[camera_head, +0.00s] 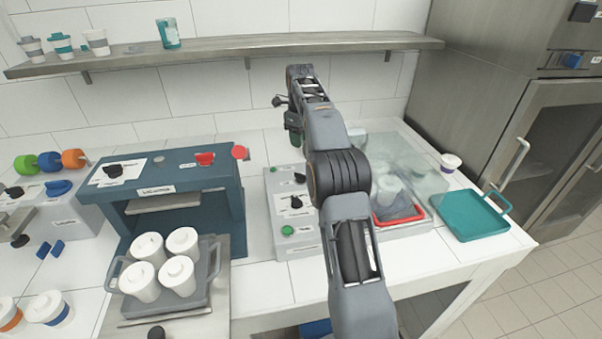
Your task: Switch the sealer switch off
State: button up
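I cannot tell for certain which control is the sealer switch, as the labels are too small to read. A black rotary knob (113,171) sits on a white plate on top of the blue machine (226,196). The grey control box (291,250) in the middle has another black knob (297,204) and a green button (287,230). My arm reaches from the bottom over the counter, just right of the grey box. My gripper (292,128) is at its far end, above the back of that box. Its fingers are small and partly hidden.
A grey tray (215,268) with several white lidded cups stands before the blue machine. A clear-covered unit holds a red-rimmed tray (400,219). A teal tray (470,215) and a cup (450,163) are at right. A shelf (225,48) runs behind my arm.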

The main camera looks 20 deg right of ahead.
aim_at(301, 174)
notch_tip(301, 174, down, 14)
jog(key=shift+r+b, duration=0.15)
jog(key=shift+b, duration=0.7)
grip_shut()
